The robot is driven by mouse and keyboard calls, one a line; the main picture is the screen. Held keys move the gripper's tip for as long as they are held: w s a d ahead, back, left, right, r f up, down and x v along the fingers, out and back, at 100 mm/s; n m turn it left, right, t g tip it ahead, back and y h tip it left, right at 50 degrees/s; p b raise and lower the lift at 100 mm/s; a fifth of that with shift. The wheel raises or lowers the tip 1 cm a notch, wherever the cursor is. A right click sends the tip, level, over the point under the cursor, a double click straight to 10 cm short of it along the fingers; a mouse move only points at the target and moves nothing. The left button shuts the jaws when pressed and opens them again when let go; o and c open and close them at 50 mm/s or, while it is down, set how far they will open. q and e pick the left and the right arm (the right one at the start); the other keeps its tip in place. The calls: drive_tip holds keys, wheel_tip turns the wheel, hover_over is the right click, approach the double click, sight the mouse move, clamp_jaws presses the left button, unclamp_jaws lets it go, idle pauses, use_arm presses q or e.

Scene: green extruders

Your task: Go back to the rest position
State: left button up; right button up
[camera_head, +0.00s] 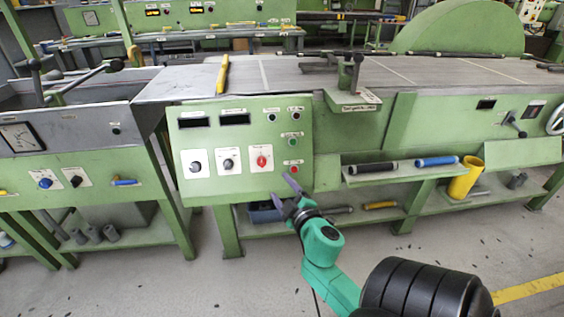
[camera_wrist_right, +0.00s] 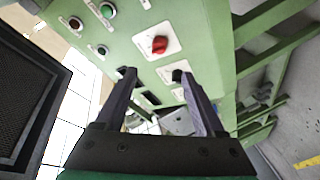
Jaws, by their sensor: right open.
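My right gripper (camera_head: 287,190) is in front of the green control panel (camera_head: 215,140), near its lower right corner in the head view. In the right wrist view, its two dark fingers (camera_wrist_right: 160,100) are apart, with nothing between them. The panel carries a red rotary knob (camera_head: 261,161), which also shows in the right wrist view (camera_wrist_right: 159,45), two black knobs, two dark displays and several small buttons. The red button (camera_head: 293,169) on the panel is just above the right gripper in the head view. My left gripper is not in view.
A shelf (camera_head: 395,176) right of the panel holds a black and a blue cylinder, with a yellow cup (camera_head: 466,178) beside it. A yellow bar (camera_head: 222,75) lies on the grey worktop. Another green machine (camera_head: 60,165) stands at left. The grey floor in front is open.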

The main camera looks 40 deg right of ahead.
idle(0.3)
drive_tip(key=s+a+f+m+g+y, duration=0.1)
drive_tip(key=s+a+f+g, duration=0.15)
drive_tip(key=f, duration=1.15)
drive_tip(key=s+a+f+m+g+y, duration=0.1)
drive_tip(key=s+f+m+g+y, duration=0.2)
drive_tip(key=f, duration=1.2)
drive_tip(key=s+a+f+g, duration=0.3)
drive_tip(key=s+f, duration=0.3)
drive_tip(key=f, duration=0.1)
drive_tip(key=s+a+f+g, duration=0.3)
drive_tip(key=s+a+f, duration=0.15)
drive_tip(key=f, duration=0.25)
drive_tip(key=s+a+f+g+y, duration=0.25)
drive_tip(key=s+f, duration=0.35)
drive_tip(key=s, duration=0.6)
use_arm(q)
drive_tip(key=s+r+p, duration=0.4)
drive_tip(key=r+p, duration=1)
drive_tip(key=p, duration=0.2)
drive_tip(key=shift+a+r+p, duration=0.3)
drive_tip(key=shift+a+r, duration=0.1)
use_arm(e)
drive_tip(key=s+r, duration=0.4)
drive_tip(key=r, duration=1)
drive_tip(key=shift+s+r+g+h, duration=0.15)
drive_tip(key=shift+r+g+h, duration=0.15)
drive_tip(key=shift+h, duration=0.15)
